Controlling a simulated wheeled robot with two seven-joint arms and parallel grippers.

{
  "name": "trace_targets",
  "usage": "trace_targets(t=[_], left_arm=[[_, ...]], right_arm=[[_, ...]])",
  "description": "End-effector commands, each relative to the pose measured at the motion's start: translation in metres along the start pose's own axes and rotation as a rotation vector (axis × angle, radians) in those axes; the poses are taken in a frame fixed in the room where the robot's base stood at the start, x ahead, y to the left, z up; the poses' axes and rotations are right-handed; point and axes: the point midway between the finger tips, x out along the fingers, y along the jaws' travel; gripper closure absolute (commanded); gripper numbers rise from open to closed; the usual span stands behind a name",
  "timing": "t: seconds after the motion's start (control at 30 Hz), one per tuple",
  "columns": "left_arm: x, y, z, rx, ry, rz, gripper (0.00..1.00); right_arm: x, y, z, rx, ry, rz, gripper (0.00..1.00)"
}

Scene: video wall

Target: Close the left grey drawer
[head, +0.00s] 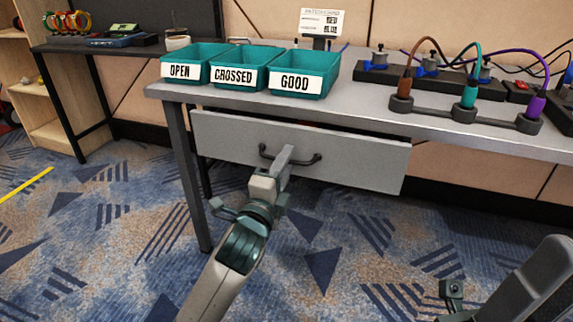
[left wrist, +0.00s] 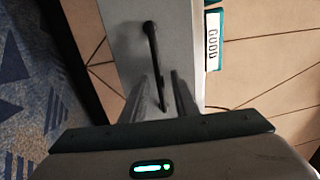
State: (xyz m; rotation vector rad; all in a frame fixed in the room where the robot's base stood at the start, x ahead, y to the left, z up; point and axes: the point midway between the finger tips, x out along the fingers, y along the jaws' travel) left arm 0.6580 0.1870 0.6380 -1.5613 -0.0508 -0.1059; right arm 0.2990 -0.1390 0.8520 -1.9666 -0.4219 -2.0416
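The grey drawer (head: 235,140) is under the left part of the grey table and stands out from it, with a dark gap above its front. Its dark bar handle (head: 315,159) crosses the front and also shows in the left wrist view (left wrist: 152,45). My left gripper (head: 286,152) is at the middle of the handle, close to the drawer front. In the left wrist view its two fingers (left wrist: 160,88) are apart, with the handle's lower end between them. I cannot tell whether they touch it. My right gripper's fingers are out of view; only part of that arm shows at lower right.
Teal bins labelled OPEN (head: 193,65), CROSSED (head: 240,68) and GOOD (head: 305,75) stand on the grey table (head: 365,104) above the drawer. Plugs and cables (head: 465,85) are to the right. A table leg (head: 190,185) stands left of the drawer. The carpet in front is clear.

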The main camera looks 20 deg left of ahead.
Motion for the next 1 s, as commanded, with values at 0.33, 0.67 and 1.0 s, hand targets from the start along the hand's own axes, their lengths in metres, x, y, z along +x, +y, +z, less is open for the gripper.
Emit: trace_targets(t=[0.33,0.67,1.0], left_arm=[[0.0065,-0.0002,0.0003,0.000,-0.001,0.000,0.73],[0.0062,0.0000,0.0003,0.000,-0.001,0.001,1.00],[0.0061,0.0003,0.0002,0.001,-0.001,0.001,1.00]], right_arm=[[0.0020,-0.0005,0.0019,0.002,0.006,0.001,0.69],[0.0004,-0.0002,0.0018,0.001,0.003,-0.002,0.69],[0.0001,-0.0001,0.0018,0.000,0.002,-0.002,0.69]])
